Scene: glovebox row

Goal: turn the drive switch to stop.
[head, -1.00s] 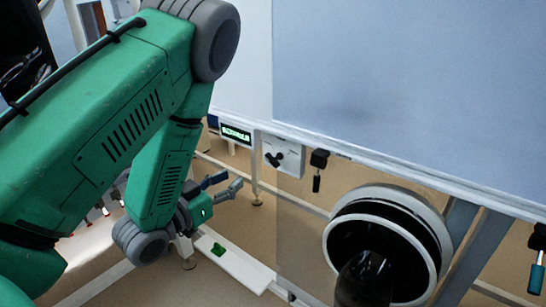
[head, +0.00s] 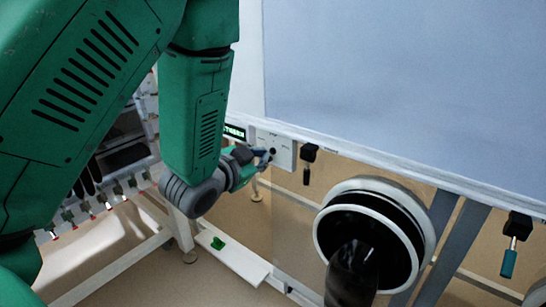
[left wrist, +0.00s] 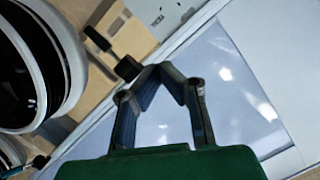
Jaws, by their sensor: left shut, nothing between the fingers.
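The drive switch (head: 283,149) appears to be the pale square plate with a dark knob under the bench rail, in the head view. Its knob is partly covered by my left fingertips, so its setting cannot be read. My left gripper (head: 265,157) is shut and empty, at the plate's left side; whether it touches the knob cannot be told. In the left wrist view the two fingers (left wrist: 162,70) meet at their tips, and the switch cannot be made out there. My right gripper is not in view.
A small lit display (head: 235,132) sits left of the plate. A black-handled lever (head: 308,160) hangs to its right, also in the left wrist view (left wrist: 123,66). A round white-rimmed port (head: 420,235) sticks out at right. A white floor rail (head: 240,262) bears a green piece (head: 217,243).

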